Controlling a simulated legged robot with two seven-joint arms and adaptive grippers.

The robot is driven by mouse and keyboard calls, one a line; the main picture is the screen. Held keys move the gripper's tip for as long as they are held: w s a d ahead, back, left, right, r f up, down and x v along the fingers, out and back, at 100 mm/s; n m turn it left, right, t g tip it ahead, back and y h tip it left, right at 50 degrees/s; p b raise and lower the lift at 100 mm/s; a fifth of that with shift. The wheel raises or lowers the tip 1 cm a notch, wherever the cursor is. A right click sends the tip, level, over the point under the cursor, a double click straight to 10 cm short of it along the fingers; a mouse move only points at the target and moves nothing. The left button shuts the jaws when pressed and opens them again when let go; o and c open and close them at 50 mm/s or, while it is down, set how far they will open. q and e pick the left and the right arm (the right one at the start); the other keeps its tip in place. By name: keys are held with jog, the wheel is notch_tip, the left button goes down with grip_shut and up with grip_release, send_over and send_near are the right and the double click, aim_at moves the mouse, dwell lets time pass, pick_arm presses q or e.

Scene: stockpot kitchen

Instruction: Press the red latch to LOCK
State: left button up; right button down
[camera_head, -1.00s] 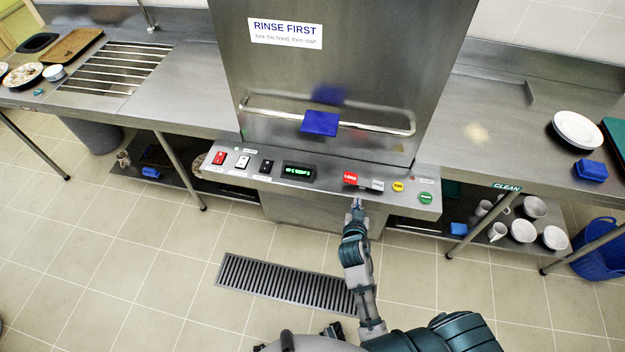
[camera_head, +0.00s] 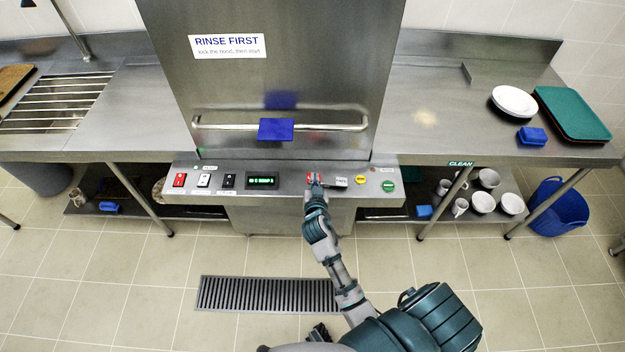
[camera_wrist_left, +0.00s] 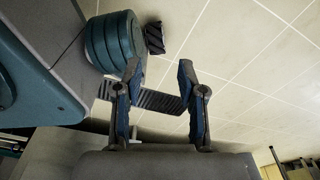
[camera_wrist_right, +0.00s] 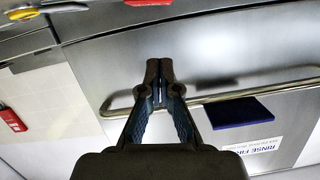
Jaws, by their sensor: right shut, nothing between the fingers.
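The red latch (camera_head: 311,176) is on the control panel below the hood, with a grey piece (camera_head: 341,182) just to its right. My right gripper (camera_head: 315,182) is shut and empty, and its tips overlap the latch in the head view and partly hide it; I cannot tell if they touch it. In the right wrist view the shut fingertips (camera_wrist_right: 159,68) show in front of the steel hood, with a red piece (camera_wrist_right: 148,2) cut off at the top edge. My left gripper (camera_wrist_left: 158,72) is open and empty above the floor.
The panel also has a red switch (camera_head: 180,180), a display (camera_head: 262,181), a yellow button (camera_head: 361,181) and a green button (camera_head: 388,186). The hood's bar handle (camera_head: 340,127) with a blue pad (camera_head: 276,129) is above. White plates (camera_head: 514,101) are at right.

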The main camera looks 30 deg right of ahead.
aim_at(327, 180)
jog(key=x, duration=0.4)
jog(key=shift+d, duration=0.1)
jog(key=f, duration=0.3)
jog(key=shift+d+b, duration=0.3)
jog(key=shift+d+f, duration=0.15)
jog(key=shift+f, duration=0.45)
jog(key=shift+a+r, duration=0.1)
jog(key=shift+a, duration=0.65)
jog(key=f+n+b, duration=0.1)
jog(key=f+n+h+b, duration=0.1)
jog(key=shift+w+d+f+n+g+b, duration=0.1)
jog(key=shift+w+f+n+g+b, duration=0.05)
jog(key=shift+w+n+g+b, duration=0.2)
jog(key=shift+n, duration=0.25)
pick_arm(q)
jog(key=w+d+r, duration=0.1)
jog(key=w+r, duration=0.3)
jog(key=w, duration=0.3)
jog(key=shift+w+d+r, duration=0.15)
jog(key=shift+w+d, duration=0.05)
jog(key=shift+d, duration=0.15)
pick_arm(e)
jog(key=shift+a, duration=0.25)
pick_arm(q)
jog(key=shift+a, duration=0.1)
pick_arm(e)
jog(key=shift+a, duration=0.15)
